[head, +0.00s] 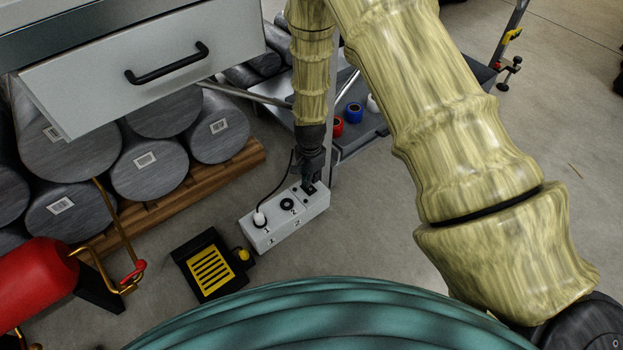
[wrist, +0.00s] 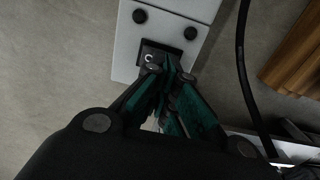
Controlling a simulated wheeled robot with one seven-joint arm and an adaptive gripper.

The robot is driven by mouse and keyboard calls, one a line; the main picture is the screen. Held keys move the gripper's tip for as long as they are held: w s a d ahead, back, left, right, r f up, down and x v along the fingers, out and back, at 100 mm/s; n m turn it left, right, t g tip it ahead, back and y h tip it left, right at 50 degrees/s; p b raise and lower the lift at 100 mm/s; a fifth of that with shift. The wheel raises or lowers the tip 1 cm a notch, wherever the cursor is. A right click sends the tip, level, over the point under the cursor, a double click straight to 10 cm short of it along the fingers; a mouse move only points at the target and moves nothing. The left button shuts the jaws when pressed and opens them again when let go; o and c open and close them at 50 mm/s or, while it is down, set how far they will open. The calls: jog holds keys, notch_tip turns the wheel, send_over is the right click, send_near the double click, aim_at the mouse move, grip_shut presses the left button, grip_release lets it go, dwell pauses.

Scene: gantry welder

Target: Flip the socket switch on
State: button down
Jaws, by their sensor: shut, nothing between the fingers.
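The white socket box (head: 262,232) lies on the floor in the head view, with a white plug in one outlet and a dark round outlet beside it. Its black switch (head: 308,188) is at the right end. My gripper (head: 309,180) is shut and points down at the switch. In the wrist view the switch (wrist: 150,57) shows a white mark, and the fingertips of my gripper (wrist: 168,70) are right at its edge, covering part of it. I cannot tell whether they touch it. The box (wrist: 125,55) also shows here with round black screws.
A black and yellow pedal (head: 212,265) lies left of the box, with a red cylinder (head: 40,280) beyond. Grey rolls (head: 150,165) rest on a wooden pallet (head: 200,185). An open drawer (head: 150,70) hangs above. A black cable (wrist: 243,70) runs right of the box.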

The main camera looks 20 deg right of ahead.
aim_at(315, 189)
jog(key=shift+r, duration=0.15)
jog(key=r+p, duration=0.2)
jog(key=p, duration=0.1)
jog(key=r+p, duration=0.2)
jog(key=shift+s+d+r, duration=0.1)
jog(key=shift+s, duration=0.2)
notch_tip(315, 189, up, 9)
jog(key=s+p, duration=0.1)
jog(key=p, duration=0.2)
jog(key=shift+s+d+r, duration=0.15)
jog(key=shift+s+d, duration=0.1)
jog(key=s+d+f+n, duration=0.1)
jog(key=s+f+n, duration=0.4)
jog(key=s, duration=0.5)
jog(key=s+d+f+n, duration=0.25)
jog(key=s+f, duration=0.35)
jog(key=s, duration=0.3)
jog(key=s+a+f+n, duration=0.15)
jog(key=s+n, duration=0.45)
jog(key=s, duration=0.9)
notch_tip(315, 189, up, 32)
jog(key=p, duration=3.1)
jog(key=shift+a+f, duration=0.2)
jog(key=shift+a, duration=0.15)
